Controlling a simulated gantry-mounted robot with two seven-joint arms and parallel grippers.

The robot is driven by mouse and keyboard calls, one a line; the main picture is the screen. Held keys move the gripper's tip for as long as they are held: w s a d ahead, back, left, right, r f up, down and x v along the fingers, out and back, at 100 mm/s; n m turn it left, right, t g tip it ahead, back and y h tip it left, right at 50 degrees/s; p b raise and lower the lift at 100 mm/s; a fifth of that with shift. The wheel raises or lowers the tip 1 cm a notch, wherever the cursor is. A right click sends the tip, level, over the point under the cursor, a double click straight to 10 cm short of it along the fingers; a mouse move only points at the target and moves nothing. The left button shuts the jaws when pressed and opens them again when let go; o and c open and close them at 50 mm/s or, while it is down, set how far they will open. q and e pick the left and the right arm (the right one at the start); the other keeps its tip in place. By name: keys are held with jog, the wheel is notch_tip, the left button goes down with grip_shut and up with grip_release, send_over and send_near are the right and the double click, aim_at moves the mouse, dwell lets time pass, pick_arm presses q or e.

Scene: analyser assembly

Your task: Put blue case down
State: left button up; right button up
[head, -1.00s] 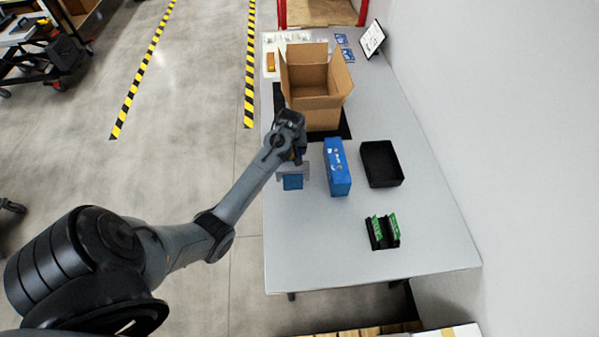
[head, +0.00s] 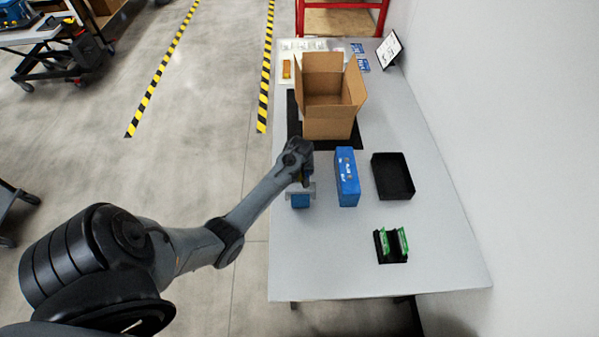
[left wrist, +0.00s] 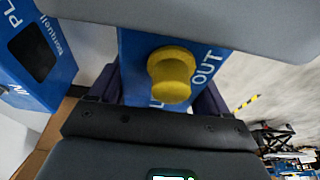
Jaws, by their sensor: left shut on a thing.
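A blue case (head: 301,201) is held in my left gripper (head: 303,182) at the left side of the table. In the left wrist view the case (left wrist: 134,62) shows blue faces with white lettering and a yellow round knob (left wrist: 171,74), between the fingers of my left gripper (left wrist: 158,100). The gripper is shut on it. Most of the case is hidden by the gripper in both views; I cannot tell whether its underside touches the table. A taller blue box (head: 347,178) stands to its right, apart from it. My right gripper is not in view.
An open cardboard box (head: 327,125) stands on a black mat (head: 357,136) behind. A black tray (head: 392,177) lies right of the blue box. A black holder with green boards (head: 391,246) sits in front. The grey table (head: 320,262) is bare at front left.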

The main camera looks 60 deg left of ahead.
pick_arm(q)
jog(key=shift+w+f, duration=0.15)
jog(key=shift+f, duration=0.05)
jog(key=shift+f, duration=0.15)
jog(key=o, duration=1.7)
jog(key=shift+o, duration=0.2)
jog(key=p+v, duration=0.1)
jog(key=v, duration=1)
jog(key=shift+d+r, duration=0.25)
jog(key=shift+d, duration=0.05)
jog(key=s+d+r+m+t+h, duration=0.1)
jog(key=s+d+m, duration=0.6)
jog(key=d, duration=0.8)
jog(key=s+d+r+m+t+h, duration=0.1)
jog(key=s+d+r+m, duration=0.1)
jog(key=s+d+m, duration=0.5)
jog(key=s+d, duration=0.5)
jog(key=d, duration=0.3)
jog(key=shift+d+r+h, duration=0.35)
jog(key=shift+d+h, duration=0.05)
